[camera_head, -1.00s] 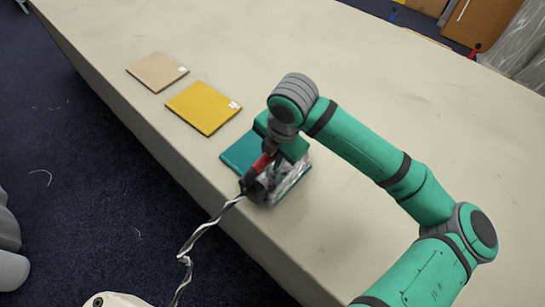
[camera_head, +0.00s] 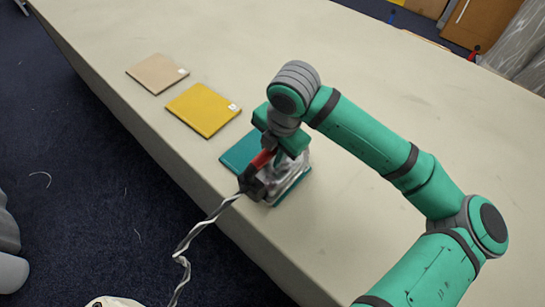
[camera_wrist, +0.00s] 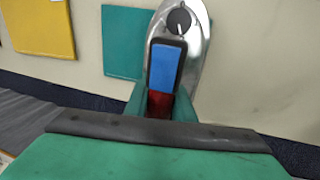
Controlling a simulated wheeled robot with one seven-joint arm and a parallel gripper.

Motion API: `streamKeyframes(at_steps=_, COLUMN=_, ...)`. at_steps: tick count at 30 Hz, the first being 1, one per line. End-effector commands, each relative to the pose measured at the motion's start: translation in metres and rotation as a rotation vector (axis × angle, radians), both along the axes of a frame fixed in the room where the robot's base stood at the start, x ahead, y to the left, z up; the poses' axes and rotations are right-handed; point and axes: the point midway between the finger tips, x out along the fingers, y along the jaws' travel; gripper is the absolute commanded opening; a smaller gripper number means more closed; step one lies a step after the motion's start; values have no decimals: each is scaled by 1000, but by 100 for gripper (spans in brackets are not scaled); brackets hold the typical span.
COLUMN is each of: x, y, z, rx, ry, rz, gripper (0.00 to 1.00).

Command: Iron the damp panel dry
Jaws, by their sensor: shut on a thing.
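My gripper (camera_head: 277,143) is shut on the handle of an iron (camera_head: 284,179). The iron has a shiny metal body, a red and dark handle and a twisted cord at its back. It sits on or just over the right part of the teal panel (camera_head: 239,153); contact cannot be told. The wrist view shows the iron's metal body (camera_wrist: 198,40), its dial and the blue top of its handle, with the teal panel (camera_wrist: 122,45) beside it. A yellow panel (camera_head: 203,108) and a beige panel (camera_head: 155,72) lie farther up-left. No damp mark shows clearly on any panel.
The long cloth table (camera_head: 420,110) is bare to the right and beyond. Its near edge runs close to the panels. The twisted cord (camera_head: 203,228) hangs over that edge towards the dark carpet. Each panel has a small white tag on a corner.

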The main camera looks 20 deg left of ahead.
Motion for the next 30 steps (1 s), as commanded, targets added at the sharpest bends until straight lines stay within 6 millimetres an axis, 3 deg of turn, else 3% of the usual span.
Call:
streamKeyframes(at_steps=15, x=1, y=1, z=37, rx=3, ry=-4, rz=-1, gripper=0)
streamKeyframes(at_steps=30, x=1, y=1, z=43, rx=4, ry=-4, rz=-1, gripper=0)
